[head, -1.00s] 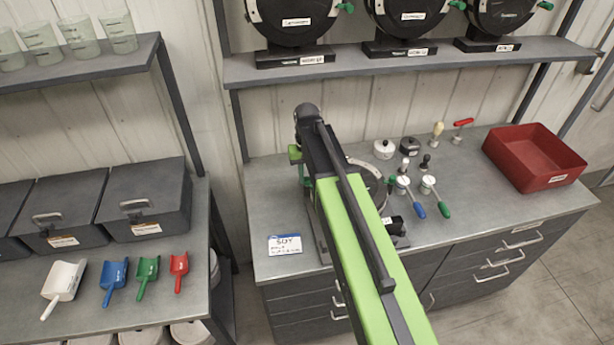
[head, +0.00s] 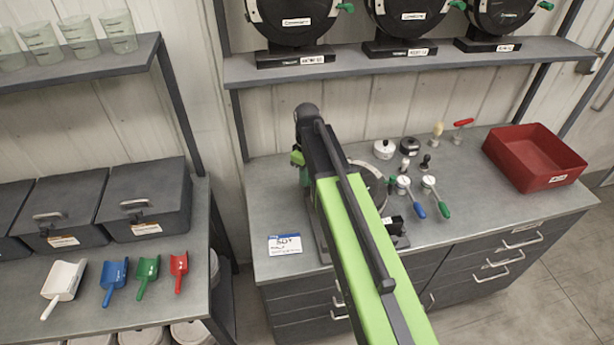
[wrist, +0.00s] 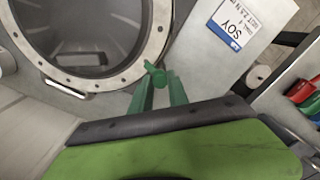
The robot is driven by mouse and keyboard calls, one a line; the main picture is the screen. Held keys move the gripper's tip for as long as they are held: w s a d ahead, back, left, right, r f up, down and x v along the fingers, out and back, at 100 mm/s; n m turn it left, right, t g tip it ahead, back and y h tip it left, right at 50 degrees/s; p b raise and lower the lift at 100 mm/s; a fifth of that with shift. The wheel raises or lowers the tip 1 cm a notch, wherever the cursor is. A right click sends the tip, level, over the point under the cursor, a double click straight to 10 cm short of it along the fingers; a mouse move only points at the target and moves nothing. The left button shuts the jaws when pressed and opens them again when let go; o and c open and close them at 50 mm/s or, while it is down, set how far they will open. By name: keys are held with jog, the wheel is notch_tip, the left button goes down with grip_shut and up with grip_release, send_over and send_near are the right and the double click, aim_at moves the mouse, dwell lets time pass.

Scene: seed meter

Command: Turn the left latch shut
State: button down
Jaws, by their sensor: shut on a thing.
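The left latch (wrist: 157,75) is a small green lever at the rim of the seed meter's round opening in the wrist view. The meter's pale bolted ring (wrist: 152,50) surrounds a dark, open bowl. My gripper (wrist: 160,82) has two green fingers, shut on the latch at their tips. The fingers hide part of the latch, so its exact angle is hard to tell. In the head view my arm covers most of the meter; part of its ring (head: 371,166) shows to the right of the arm.
A SOY card (head: 285,244) lies left of the meter. Two gauges with blue and green handles, small knobs and a red tray (head: 534,158) stand to the right on the bench. Closed meters (head: 411,22) stand on the shelf above. Scoops (head: 115,281) lie on the left bench.

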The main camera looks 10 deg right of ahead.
jog(key=shift+n, duration=0.3)
jog(key=c, duration=1.3)
grip_release()
jog(key=shift+o, duration=0.2)
jog(key=shift+r, duration=0.15)
notch_tip(320, 180, up, 17)
jog(key=p, duration=1.7)
